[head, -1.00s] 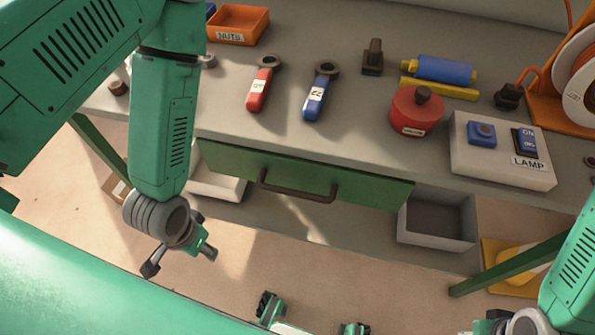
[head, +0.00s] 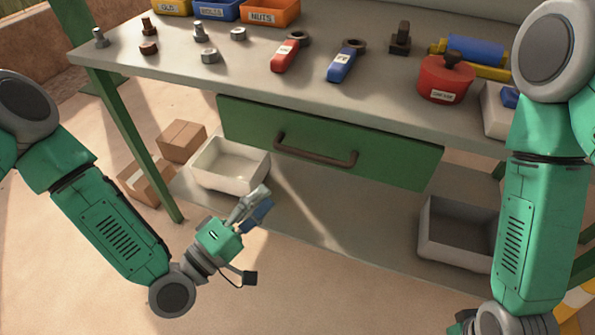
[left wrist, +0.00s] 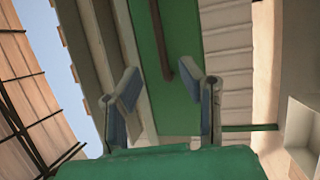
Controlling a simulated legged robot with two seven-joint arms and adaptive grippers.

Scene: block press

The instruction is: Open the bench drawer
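The bench drawer has a green front (head: 395,162) under the worktop and looks shut, flush with the bench. Its dark bar handle (head: 316,154) runs across the middle of the front. My left gripper (head: 257,203) is below and left of the handle, apart from it, in front of the lower shelf. In the left wrist view the left gripper's fingers (left wrist: 164,100) are spread wide with nothing between them. The handle (left wrist: 160,42) stands farther off, in line with the gap, against the green drawer front (left wrist: 185,50).
The worktop (head: 220,82) carries wrenches, bolts, bins and a red pot (head: 443,82). A white tray (head: 232,165) and a grey tray (head: 455,235) sit on the lower shelf. Cardboard boxes (head: 182,141) stand beside the left bench leg (head: 145,150).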

